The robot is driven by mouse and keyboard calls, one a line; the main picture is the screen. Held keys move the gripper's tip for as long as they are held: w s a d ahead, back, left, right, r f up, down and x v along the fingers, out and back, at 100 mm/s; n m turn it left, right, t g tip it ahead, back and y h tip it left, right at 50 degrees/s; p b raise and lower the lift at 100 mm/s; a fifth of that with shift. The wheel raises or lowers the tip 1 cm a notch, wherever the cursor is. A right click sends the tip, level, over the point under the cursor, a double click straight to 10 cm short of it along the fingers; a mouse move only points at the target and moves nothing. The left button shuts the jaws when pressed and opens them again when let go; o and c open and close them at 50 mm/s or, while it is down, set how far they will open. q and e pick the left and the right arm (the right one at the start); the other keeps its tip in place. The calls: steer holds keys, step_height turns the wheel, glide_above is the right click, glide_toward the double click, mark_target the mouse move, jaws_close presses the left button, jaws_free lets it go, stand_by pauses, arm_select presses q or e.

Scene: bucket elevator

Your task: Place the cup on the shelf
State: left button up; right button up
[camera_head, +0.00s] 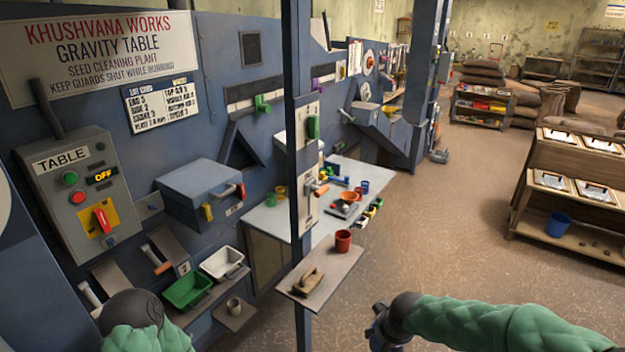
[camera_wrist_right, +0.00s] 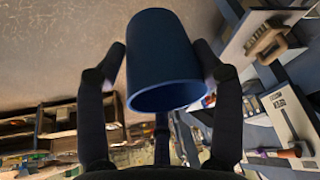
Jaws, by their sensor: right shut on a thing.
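A blue cup (camera_wrist_right: 163,55) is between the two fingers of my right gripper (camera_wrist_right: 160,62) in the right wrist view. The fingers are shut on its sides, and its rim faces the camera. In the head view my right arm comes in from the right, and I cannot make out the held cup there. A small grey shelf (camera_head: 325,281) on the blue post carries a red cup (camera_head: 343,241) and a wooden-handled brush (camera_head: 308,281). The shelf also shows at the upper right of the wrist view (camera_wrist_right: 243,42), apart from the held cup.
A white worktable (camera_head: 270,222) with small cups and tools stands behind the post (camera_head: 299,130). Green (camera_head: 187,290) and white (camera_head: 222,262) trays sit by the machine. A wooden rack (camera_head: 575,190) stands at right. The floor between is open.

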arm_select(q)
step_height(320, 180, down, 7)
steer(key=b, duration=0.5)
steer(key=shift+w+r+b, duration=0.15)
steer(key=shift+r+b, duration=0.05)
steer(key=shift+b, duration=0.2)
steer(key=shift+c, duration=0.2)
arm_select(e)
steer(key=s+f, duration=0.3)
steer(key=f, duration=1.2)
